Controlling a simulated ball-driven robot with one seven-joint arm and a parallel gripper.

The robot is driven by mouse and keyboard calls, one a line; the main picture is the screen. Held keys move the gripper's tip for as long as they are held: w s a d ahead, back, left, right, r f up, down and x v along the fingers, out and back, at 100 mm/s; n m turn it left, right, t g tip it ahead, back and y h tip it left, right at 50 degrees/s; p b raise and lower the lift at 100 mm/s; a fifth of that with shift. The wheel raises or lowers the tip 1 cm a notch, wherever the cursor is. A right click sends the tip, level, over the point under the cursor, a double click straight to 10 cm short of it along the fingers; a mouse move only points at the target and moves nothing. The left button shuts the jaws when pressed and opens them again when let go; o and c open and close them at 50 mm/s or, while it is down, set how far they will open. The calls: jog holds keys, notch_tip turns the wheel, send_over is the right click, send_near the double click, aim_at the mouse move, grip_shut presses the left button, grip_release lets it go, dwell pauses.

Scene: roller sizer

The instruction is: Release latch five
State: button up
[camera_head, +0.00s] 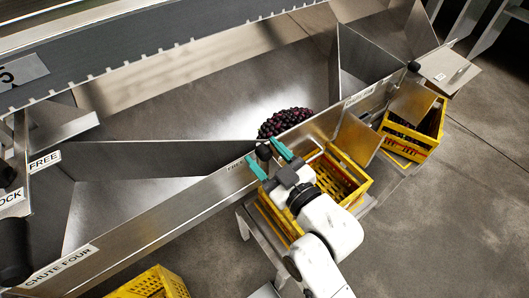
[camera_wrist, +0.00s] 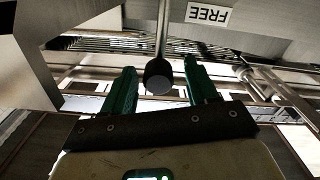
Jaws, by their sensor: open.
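The latch is a rod with a black knob (camera_head: 264,152) on the chute's front wall, beside a label reading FREE. A pile of dark berries (camera_head: 285,122) lies in the metal chute just behind that wall. My gripper (camera_head: 267,160) is open, its green fingers on either side of the knob. In the wrist view the knob (camera_wrist: 159,78) shows between the fingers of my gripper (camera_wrist: 160,74), with a gap on both sides. The FREE label (camera_wrist: 208,15) appears upside down there. Whether the knob lies fully between the pads is hard to tell.
A yellow crate (camera_head: 357,184) stands below the chute mouth, close to my arm. Another yellow crate (camera_head: 432,128) is at right, and a third (camera_head: 150,284) at bottom left. A CHUTE FOUR label (camera_head: 60,267) marks the left chute. Grey floor at right is free.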

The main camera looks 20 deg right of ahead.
jog(key=v, duration=1)
jog(key=shift+p, duration=0.4)
jog(key=s+d+f+m+g+h, duration=0.2)
jog(key=s+d+f+g, duration=0.25)
jog(key=f, duration=0.35)
jog(key=s+d+f+m+g+h, duration=0.3)
jog(key=d+f+g, duration=0.2)
jog(key=f+g, duration=0.15)
jog(key=s+d+f+m+g, duration=0.25)
jog(key=s+g, duration=0.25)
jog(key=s, duration=0.4)
notch_tip(320, 180, up, 19)
jog(key=p, duration=1.9)
jog(key=shift+s+d+h, duration=0.35)
jog(key=shift+h, duration=0.05)
jog(key=shift+c, duration=0.2)
